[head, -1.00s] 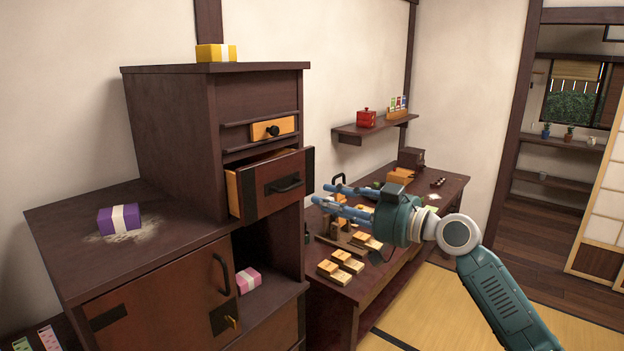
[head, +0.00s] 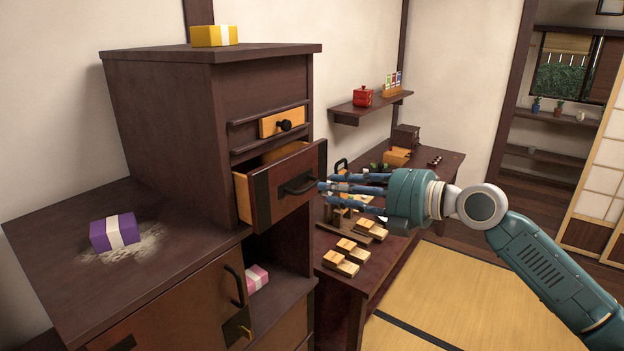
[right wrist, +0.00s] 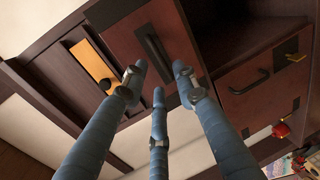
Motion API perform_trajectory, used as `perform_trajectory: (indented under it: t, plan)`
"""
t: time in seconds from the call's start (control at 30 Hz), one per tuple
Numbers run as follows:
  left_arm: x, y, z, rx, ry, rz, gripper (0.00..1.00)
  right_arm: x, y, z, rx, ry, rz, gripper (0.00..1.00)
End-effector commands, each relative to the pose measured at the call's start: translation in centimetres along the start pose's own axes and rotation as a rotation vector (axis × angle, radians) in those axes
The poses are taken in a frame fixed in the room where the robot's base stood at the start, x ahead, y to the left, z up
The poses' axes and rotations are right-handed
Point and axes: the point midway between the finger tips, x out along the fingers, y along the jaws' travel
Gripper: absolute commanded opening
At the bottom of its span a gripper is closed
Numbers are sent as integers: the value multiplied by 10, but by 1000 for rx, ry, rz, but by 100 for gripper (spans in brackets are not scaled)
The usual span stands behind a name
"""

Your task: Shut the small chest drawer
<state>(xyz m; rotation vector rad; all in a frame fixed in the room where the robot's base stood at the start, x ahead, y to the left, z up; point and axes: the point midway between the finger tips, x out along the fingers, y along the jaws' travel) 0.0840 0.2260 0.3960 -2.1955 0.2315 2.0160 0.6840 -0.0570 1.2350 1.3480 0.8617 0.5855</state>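The small chest drawer (head: 284,186) is pulled out of the dark wooden chest (head: 165,105), with its interior showing along the top. It has a dark front and a black bar handle, which also shows in the right wrist view (right wrist: 155,52). My right gripper (head: 325,195) is in front of the drawer's right side, its fingertips close to the handle end. In the right wrist view its fingers (right wrist: 158,85) are spread with nothing between them, pointing at the drawer front. I cannot tell whether a fingertip touches it. My left gripper is not in view.
A smaller light-wood drawer (head: 283,122) with a black knob sits above. A yellow box (head: 210,37) is on the chest top. A purple box (head: 115,232) stands by pale powder on the lower cabinet. A work table (head: 372,290) with wooden blocks is behind my gripper.

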Motion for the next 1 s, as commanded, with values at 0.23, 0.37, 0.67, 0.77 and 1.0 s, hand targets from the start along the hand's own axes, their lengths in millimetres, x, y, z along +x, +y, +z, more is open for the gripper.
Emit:
perform_trajectory:
  t: [0.23,0.37,0.67,0.77,1.0]
  plan:
    - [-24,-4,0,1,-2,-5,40,46,5,-1,1,1,0,29]
    - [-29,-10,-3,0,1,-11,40,61,3,0,3,0,0,29]
    - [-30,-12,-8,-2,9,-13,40,70,0,0,2,-1,1,29]
    - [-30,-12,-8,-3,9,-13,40,70,0,0,2,-1,1,29]
    - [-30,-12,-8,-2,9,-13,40,70,0,0,2,0,0,0]
